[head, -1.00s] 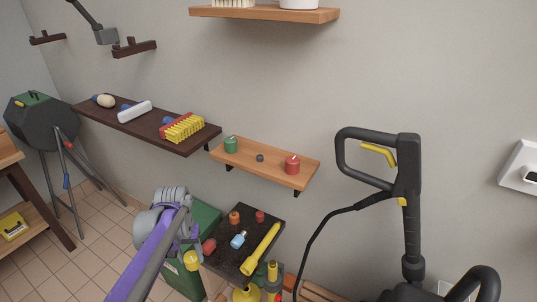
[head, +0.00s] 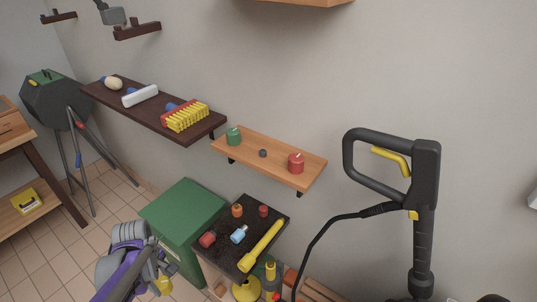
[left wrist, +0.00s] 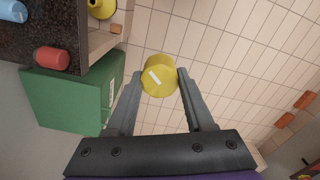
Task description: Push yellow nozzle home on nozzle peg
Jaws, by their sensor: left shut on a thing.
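The yellow nozzle (left wrist: 158,78), a short yellow cylinder with a white mark on its end, sits between the fingers of my left gripper (left wrist: 160,71) in the left wrist view. The gripper is shut on it. In the head view the nozzle (head: 163,285) shows low at the left, under my left gripper (head: 158,272). It is held in the air, left of the dark board (head: 222,261) and apart from it. An orange piece (head: 237,210), red pieces (head: 207,240) and a light blue piece (head: 239,234) are on that board. I cannot tell which spot is the nozzle peg.
A green cabinet (head: 185,211) stands behind and left of the board. A long yellow wand (head: 261,246) lies across the board's right side. A wooden shelf (head: 255,163) hangs above. A black hose and handle (head: 426,200) stand right. Tiled floor is open at left.

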